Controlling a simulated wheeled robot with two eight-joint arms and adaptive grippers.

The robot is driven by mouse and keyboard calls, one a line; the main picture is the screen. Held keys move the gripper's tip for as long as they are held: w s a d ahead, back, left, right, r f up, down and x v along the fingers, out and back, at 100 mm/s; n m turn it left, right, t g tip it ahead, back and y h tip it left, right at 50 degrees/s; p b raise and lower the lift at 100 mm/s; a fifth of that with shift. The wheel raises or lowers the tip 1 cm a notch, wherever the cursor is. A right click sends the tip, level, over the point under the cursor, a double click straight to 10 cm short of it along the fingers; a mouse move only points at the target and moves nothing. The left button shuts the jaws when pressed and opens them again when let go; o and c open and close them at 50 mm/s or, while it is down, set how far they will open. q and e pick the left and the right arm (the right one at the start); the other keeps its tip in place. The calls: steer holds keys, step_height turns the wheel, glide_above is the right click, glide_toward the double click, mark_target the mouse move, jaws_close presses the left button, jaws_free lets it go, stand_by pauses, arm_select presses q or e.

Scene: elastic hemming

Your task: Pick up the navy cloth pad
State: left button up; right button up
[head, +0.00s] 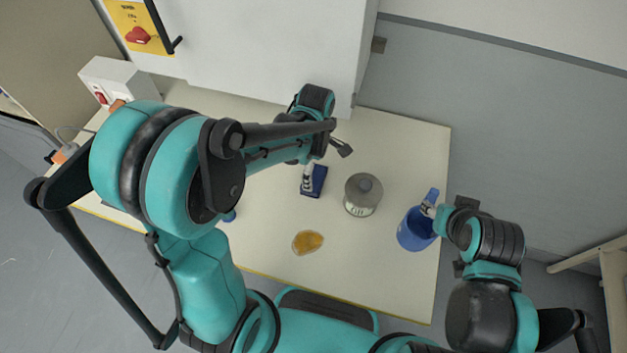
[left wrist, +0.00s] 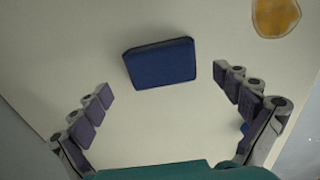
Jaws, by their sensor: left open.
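The navy cloth pad (head: 318,182) lies flat on the pale table, left of a grey lidded canister. In the left wrist view the pad (left wrist: 160,64) is a whole dark-blue block just beyond the fingertips. My left gripper (left wrist: 165,90) is open and empty, its fingers spread to either side and wider than the pad. In the head view my left gripper (head: 307,180) hangs over the pad and hides part of it. My right gripper (head: 430,207) is at the blue container; whether its fingers are closed on it is unclear.
The grey canister (head: 362,196) stands close to the right of the pad. An amber patch (head: 307,242) lies nearer the front. The blue container (head: 415,232) stands at the right table edge. A white box (head: 118,82) is at the back left. The table's (head: 390,135) back right is clear.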

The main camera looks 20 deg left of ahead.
mark_target(314, 176)
arm_select(q)
step_height(314, 176, down, 5)
steer(key=shift+a+f+b, duration=0.1)
steer(key=shift+a+b, duration=0.05)
steer(key=shift+b, duration=0.9)
steer(key=shift+s, duration=0.1)
steer(key=c, duration=1.1)
steer(key=shift+r, duration=0.2)
step_height(314, 176, up, 10)
steer(key=p, duration=0.3)
steer(key=shift+p, duration=0.4)
